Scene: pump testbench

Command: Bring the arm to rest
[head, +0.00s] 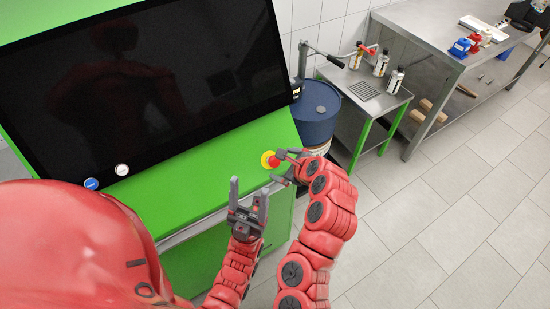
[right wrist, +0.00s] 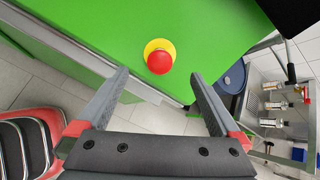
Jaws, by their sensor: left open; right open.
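My left gripper (head: 249,188) is the lower one in the head view. It points up, with its two fingers apart and nothing between them, in front of the green console's (head: 190,180) edge. My right gripper (head: 279,166) is beside the red button on a yellow base (head: 270,160), at the console's right end. In the right wrist view, the fingers of my right gripper (right wrist: 160,77) are spread wide and empty. The red button (right wrist: 159,62) shows just beyond the fingertips, between them; I cannot tell whether anything touches it.
A large dark screen (head: 150,75) stands on the console, with a blue button (head: 91,184) and a white button (head: 122,170) below. A blue drum (head: 316,112) and a steel cart with bottles (head: 365,90) stand behind. The tiled floor (head: 440,230) at right is clear.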

